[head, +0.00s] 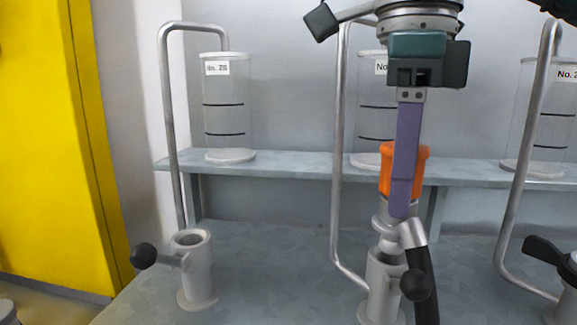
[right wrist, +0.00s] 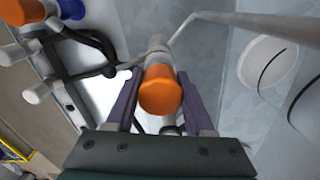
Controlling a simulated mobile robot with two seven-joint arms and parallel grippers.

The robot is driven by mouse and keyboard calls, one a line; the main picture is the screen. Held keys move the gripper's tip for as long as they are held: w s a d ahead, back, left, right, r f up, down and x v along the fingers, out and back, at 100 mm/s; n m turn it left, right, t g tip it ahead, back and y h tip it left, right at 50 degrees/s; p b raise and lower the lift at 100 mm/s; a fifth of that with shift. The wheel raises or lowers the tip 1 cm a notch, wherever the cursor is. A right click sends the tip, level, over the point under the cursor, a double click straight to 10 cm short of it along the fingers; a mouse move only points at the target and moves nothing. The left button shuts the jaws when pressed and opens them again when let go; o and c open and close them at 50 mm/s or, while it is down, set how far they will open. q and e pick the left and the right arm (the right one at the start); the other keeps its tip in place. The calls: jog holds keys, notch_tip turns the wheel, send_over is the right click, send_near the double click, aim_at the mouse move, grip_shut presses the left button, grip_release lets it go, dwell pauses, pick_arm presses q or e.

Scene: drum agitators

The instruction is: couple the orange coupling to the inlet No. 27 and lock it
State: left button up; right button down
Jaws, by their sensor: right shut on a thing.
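The orange coupling (head: 387,158) is upright between the fingers of my right gripper (head: 402,208), which is shut on it; it also shows in the right wrist view (right wrist: 160,90). Its grey lower part and an angled metal hose end (head: 411,233) with a black hose show below. The middle inlet (head: 384,285), a grey pipe with a black-knobbed lever (head: 414,285), stands directly under the coupling. The coupling's lower end is at or just above the inlet's mouth; I cannot tell if it is inside. The middle label (head: 381,68) is partly covered and its number unreadable. My left gripper is not in view.
A left inlet (head: 195,270) and a right inlet with a dark lever (head: 545,250) flank the middle one. Bent metal pipes rise to clear cylinders on the shelf (head: 280,165). A yellow cabinet (head: 50,130) stands left. Orange and blue fittings (right wrist: 72,8) show in the right wrist view.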

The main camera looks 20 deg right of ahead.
aim_at(397, 224)
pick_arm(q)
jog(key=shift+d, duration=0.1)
pick_arm(e)
jog(key=shift+f, duration=0.1)
dwell(0.4)
pick_arm(q)
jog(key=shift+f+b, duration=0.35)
jog(key=shift+b, duration=0.05)
pick_arm(e)
jog(key=shift+f, duration=0.4)
pick_arm(q)
jog(key=shift+b, duration=0.65)
pick_arm(e)
jog(key=shift+s+a+f, duration=0.1)
jog(key=shift+s+f, duration=0.05)
jog(key=shift+f, duration=0.7)
pick_arm(q)
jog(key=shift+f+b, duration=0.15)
jog(key=shift+b, duration=0.15)
pick_arm(e)
jog(key=shift+s+a+f, duration=0.1)
jog(key=shift+f, duration=0.35)
jog(key=shift+c, duration=1)
grip_release()
jog(key=shift+c, duration=0.4)
